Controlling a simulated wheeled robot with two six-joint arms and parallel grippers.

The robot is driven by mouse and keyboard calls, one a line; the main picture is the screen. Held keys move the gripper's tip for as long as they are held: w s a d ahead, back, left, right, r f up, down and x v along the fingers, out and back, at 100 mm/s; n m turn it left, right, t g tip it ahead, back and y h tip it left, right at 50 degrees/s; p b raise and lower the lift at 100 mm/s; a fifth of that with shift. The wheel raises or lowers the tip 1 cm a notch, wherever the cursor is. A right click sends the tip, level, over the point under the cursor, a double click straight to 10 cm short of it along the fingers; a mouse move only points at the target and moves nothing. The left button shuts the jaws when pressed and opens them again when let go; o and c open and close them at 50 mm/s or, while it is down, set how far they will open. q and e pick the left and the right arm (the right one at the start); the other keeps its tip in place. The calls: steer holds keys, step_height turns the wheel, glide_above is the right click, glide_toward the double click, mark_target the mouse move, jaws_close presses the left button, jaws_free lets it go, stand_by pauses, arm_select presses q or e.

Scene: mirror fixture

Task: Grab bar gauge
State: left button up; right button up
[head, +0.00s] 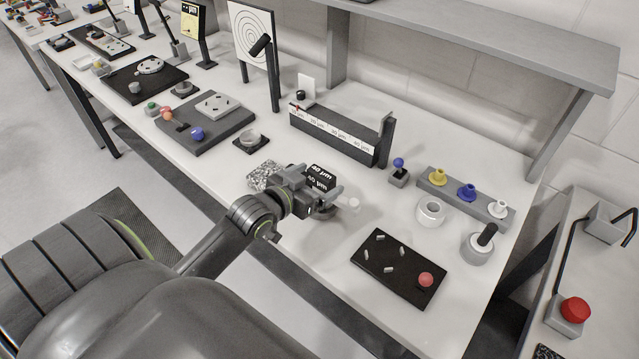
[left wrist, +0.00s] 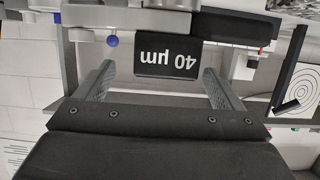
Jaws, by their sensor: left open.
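The bar gauge is a black block (head: 321,174) with white "40 µm" labels. In the head view it shows just beyond my left gripper (head: 330,200), partly hidden by it. In the left wrist view the block (left wrist: 167,58) appears with its label upside down, lined up between the two grey fingers of my left gripper (left wrist: 160,72). The fingers are spread, with a gap on either side of the block. I cannot tell how deep the block sits between them. My right gripper is not in view.
A long black rack (head: 335,138) with a white µm strip stands behind the block. A speckled slab (head: 263,176) lies left of my gripper. A black plate (head: 398,268) with small pins and a red knob lies at the front right. Coloured knobs (head: 467,191) stand farther right.

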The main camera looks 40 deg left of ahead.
mark_target(325, 172)
arm_select(q)
steer(key=x, duration=0.1)
steer(key=p+x, duration=0.1)
steer(key=x, duration=0.2)
steer(key=shift+w+a+r, duration=0.15)
steer(key=shift+a+r, duration=0.15)
steer(key=shift+a, duration=0.05)
steer(key=shift+w+f, duration=0.2)
steer(key=shift+w, duration=0.2)
steer(key=c, duration=1.3)
